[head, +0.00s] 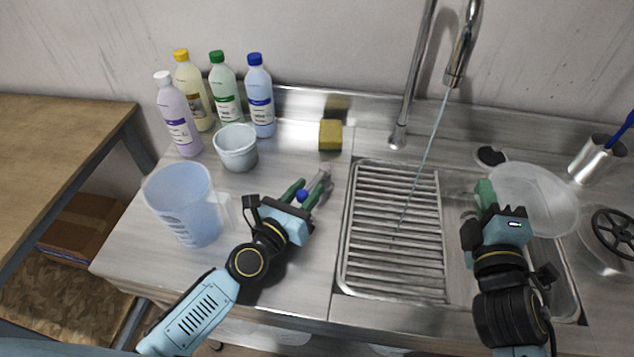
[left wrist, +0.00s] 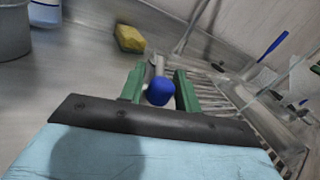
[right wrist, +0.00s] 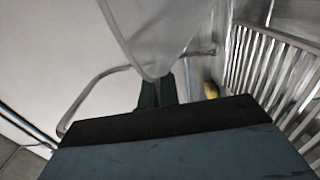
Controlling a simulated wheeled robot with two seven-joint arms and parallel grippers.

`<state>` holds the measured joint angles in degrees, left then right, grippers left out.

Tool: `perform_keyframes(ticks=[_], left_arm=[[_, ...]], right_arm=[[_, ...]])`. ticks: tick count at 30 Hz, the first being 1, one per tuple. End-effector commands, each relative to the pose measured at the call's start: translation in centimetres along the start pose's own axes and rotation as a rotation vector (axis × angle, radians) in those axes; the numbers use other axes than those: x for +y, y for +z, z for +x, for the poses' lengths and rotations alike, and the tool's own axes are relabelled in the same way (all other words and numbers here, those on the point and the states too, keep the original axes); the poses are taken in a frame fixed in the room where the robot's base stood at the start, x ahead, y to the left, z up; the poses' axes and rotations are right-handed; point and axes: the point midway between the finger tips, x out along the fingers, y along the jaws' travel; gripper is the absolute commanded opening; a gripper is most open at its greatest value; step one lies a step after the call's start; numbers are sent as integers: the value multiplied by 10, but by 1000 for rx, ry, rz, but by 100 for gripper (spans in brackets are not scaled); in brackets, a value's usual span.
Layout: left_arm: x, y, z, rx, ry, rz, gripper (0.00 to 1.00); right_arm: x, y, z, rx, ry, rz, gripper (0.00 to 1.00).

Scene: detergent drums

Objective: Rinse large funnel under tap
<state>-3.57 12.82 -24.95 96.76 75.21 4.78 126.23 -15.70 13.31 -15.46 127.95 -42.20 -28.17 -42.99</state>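The large funnel (head: 545,195) is translucent white and hangs over the right part of the sink. My right gripper (head: 486,196) is at its left side. In the right wrist view my right gripper's fingers (right wrist: 158,92) are close together at the narrow end of the funnel (right wrist: 158,30) and appear shut on it. The tap (head: 461,50) runs a thin stream (head: 426,150) onto the slatted rack, left of the funnel and apart from it. My left gripper (head: 305,192) is open around a small blue-ended object (left wrist: 160,92); contact is unclear.
A measuring jug (head: 185,205), a white pot (head: 236,148), several bottles (head: 260,100) and a yellow sponge (head: 330,135) stand on the left counter. A slatted rack (head: 395,245) covers the left sink area. A metal cup (head: 590,160) and a black handwheel (head: 612,232) stand at the right.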

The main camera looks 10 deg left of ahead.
Motion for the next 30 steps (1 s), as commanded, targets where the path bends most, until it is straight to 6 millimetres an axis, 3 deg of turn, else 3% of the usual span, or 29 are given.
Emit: perform_keyframes(ticks=[5,14,22,30], left_arm=[[0,0,16,0,0,0,32],[0,0,19,1,-1,1,32],[0,0,19,1,-1,1,1],[1,1,17,-3,16,-1,0]], right_arm=[[0,0,0,0,0,0,0],[0,0,0,0,0,0,0],[0,0,0,0,0,0,0],[3,0,0,0,0,0,0]])
